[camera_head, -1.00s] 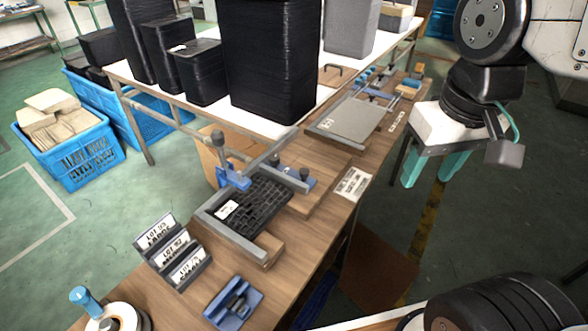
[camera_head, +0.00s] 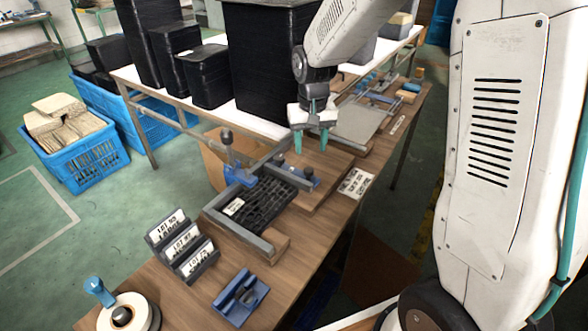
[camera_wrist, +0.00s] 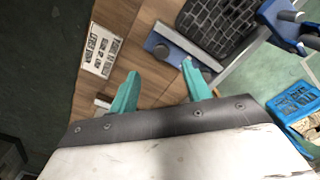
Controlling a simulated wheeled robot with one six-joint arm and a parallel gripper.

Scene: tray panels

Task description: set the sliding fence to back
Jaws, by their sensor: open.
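My gripper (camera_head: 311,140) is open and empty above the wooden bench, pointing down. Its two teal fingers also show in the wrist view (camera_wrist: 160,70). A blue slide piece with a grey bar, which looks like the sliding fence (camera_head: 301,179), sits on a wooden board beside the black gridded tray (camera_head: 268,205). In the wrist view this fence (camera_wrist: 183,47) lies just beyond the fingertips, apart from them. I cannot tell which of its positions it is in. A blue clamp (camera_head: 238,172) stands at the tray's far left corner.
A printed label (camera_head: 354,183) lies right of the board. Lot signs (camera_head: 182,245), a blue holder (camera_head: 240,297) and a round fixture (camera_head: 125,315) are nearer. Tall black stacks (camera_head: 265,60) stand behind the bench. A second station (camera_head: 365,120) lies farther along.

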